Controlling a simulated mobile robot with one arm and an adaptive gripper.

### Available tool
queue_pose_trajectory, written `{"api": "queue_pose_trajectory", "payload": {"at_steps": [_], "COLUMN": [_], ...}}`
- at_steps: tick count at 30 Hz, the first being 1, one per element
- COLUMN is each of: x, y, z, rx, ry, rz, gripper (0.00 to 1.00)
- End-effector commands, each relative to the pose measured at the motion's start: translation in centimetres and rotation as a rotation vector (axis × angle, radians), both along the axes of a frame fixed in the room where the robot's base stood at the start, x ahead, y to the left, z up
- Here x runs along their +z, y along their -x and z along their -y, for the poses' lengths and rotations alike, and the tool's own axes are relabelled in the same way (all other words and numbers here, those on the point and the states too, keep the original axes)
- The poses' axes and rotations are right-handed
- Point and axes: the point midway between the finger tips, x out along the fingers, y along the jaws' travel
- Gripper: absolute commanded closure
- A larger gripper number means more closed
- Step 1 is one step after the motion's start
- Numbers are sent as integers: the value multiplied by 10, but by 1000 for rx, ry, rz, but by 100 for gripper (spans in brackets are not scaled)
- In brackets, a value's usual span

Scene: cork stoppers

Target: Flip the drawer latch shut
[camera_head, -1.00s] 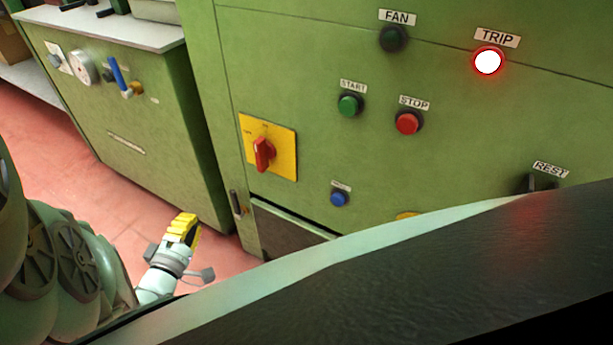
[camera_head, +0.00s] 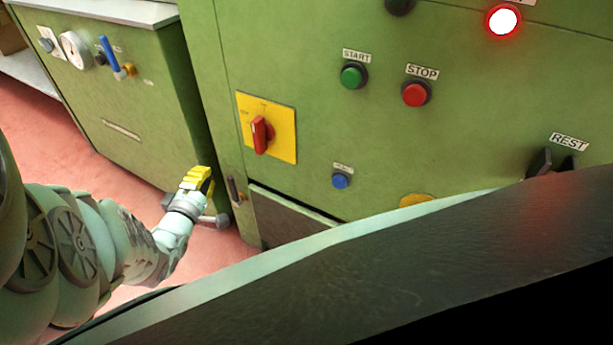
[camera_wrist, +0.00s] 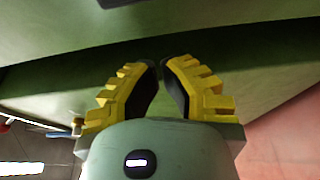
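A small dark upright latch (camera_head: 234,190) is on the narrow green post at the left edge of the drawer. The grey drawer front (camera_head: 285,221) is low on the large green machine, with a dark gap along its top. My gripper (camera_head: 203,176) has yellow ridged fingers and is just left of the latch, apparently apart from it. In the wrist view my gripper (camera_wrist: 159,63) shows its two fingers converging, with a narrow empty gap between the tips. Green surfaces are beyond them, and I cannot make out the latch there.
The machine carries a yellow plate with a red rotary switch (camera_head: 262,135), a green start button (camera_head: 353,76), a red stop button (camera_head: 416,94) and a blue button (camera_head: 340,181). A green cabinet (camera_head: 130,110) stands at left. Red floor (camera_head: 50,160) is open in front of it.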

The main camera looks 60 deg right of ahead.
Motion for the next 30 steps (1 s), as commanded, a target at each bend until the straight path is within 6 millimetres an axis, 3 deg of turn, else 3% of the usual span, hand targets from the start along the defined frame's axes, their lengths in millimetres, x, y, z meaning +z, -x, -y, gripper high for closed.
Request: {"api": "queue_pose_trajectory", "payload": {"at_steps": [4,9,30], "x": [2,0,-1], "y": [27,37,43], "z": [5,6,6], "rx": [-6,-5,-4], "ry": [-3,-4,-4], "rz": [-10,-4,28], "gripper": [100,100,100]}}
